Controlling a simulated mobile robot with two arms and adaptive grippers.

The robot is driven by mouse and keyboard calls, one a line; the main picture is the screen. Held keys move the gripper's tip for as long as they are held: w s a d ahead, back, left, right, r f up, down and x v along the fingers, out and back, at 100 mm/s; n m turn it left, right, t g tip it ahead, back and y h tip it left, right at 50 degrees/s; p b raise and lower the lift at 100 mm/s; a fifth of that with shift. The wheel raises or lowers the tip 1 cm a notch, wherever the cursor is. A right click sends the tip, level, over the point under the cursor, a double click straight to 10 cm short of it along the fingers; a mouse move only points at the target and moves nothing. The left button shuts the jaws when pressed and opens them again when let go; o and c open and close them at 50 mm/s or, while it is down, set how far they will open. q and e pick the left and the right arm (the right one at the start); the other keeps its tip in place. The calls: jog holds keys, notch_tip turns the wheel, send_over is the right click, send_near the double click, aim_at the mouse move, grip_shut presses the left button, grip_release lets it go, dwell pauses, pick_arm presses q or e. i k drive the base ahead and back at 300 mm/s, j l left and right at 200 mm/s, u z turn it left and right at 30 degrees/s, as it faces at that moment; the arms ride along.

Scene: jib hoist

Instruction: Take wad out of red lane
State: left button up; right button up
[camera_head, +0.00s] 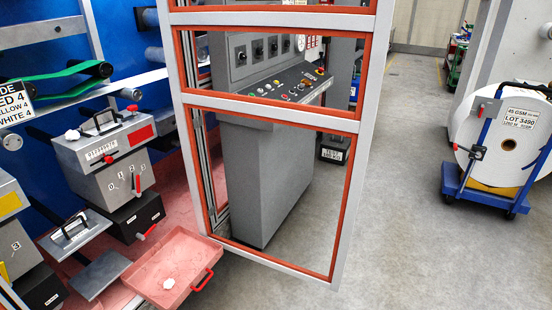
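A small white crumpled wad (169,284) lies in a shallow pink tray (150,290) with a red handle, at the lower left. A similar white lump (72,134) sits on top of the grey unit (112,165) that has a red patch, a red lever and the digits 0 1 2 3. Another pale lump (12,141) shows at the left edge; I cannot tell whether it is a wad or a machine part. Neither of my grippers is in view.
A grey plate with a handle (75,236) and a flat grey plate (98,274) lie left of the tray. A red-edged guard frame (275,112) stands before a grey control console (268,170). A paper roll on a blue cart (488,190) is at right. Floor between is clear.

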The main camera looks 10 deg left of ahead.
aim_at(71, 136)
jog(key=u, duration=1.15)
